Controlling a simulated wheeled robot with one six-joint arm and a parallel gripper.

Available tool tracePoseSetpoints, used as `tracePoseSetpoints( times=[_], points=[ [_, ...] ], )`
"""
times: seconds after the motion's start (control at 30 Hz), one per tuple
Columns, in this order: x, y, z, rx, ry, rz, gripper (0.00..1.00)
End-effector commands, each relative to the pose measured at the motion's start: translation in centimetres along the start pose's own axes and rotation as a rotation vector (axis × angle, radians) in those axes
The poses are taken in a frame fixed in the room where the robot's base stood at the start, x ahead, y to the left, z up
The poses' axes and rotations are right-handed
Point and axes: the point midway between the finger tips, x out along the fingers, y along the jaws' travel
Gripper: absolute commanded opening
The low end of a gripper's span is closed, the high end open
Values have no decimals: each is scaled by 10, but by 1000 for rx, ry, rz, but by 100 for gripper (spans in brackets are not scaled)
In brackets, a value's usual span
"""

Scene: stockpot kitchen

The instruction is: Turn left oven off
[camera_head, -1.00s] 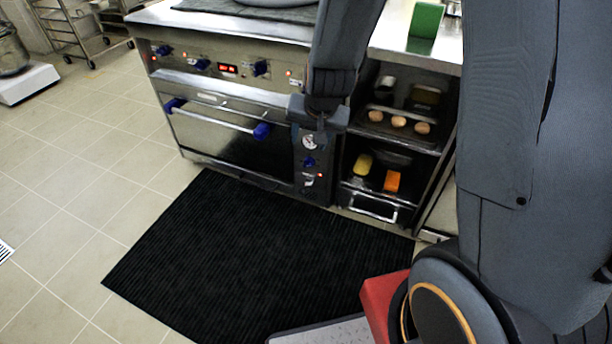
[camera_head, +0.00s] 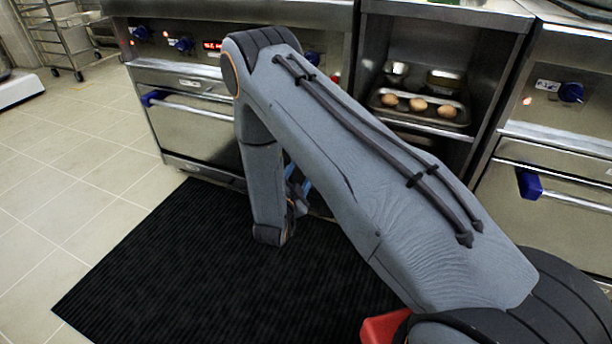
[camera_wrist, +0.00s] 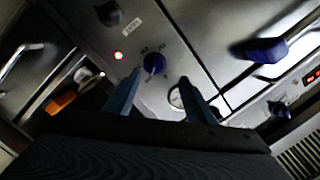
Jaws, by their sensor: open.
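The left oven (camera_head: 195,135) stands at the back left in the head view, its door shut. My arm hides its lower side panel there. In the wrist view that panel shows a blue knob (camera_wrist: 154,64), a small lit red light (camera_wrist: 118,55) and a round gauge (camera_wrist: 175,97) partly behind a finger. My gripper (camera_wrist: 160,76) is open, its two blue-grey fingers on either side of the knob in the picture. I cannot tell whether they touch it. In the head view my gripper (camera_head: 300,188) is mostly hidden behind my arm, low in front of the oven.
An open shelf with a tray of round brown items (camera_head: 418,104) stands right of the left oven. Another oven with a blue-ended handle (camera_head: 570,195) is at the far right. A black mat (camera_head: 170,265) covers the floor in front.

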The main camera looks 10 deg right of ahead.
Motion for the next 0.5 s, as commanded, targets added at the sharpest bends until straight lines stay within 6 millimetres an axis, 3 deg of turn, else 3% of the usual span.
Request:
tracePoseSetpoints(
  times=[0.1, 0.27, 0.5],
  points=[
    [-2, 15, 11, 13, 49, -31, 50],
    [3, 17, 11, 21, 75, -46, 50],
    [37, 16, 8, 22, 75, -45, 50]
  ],
)
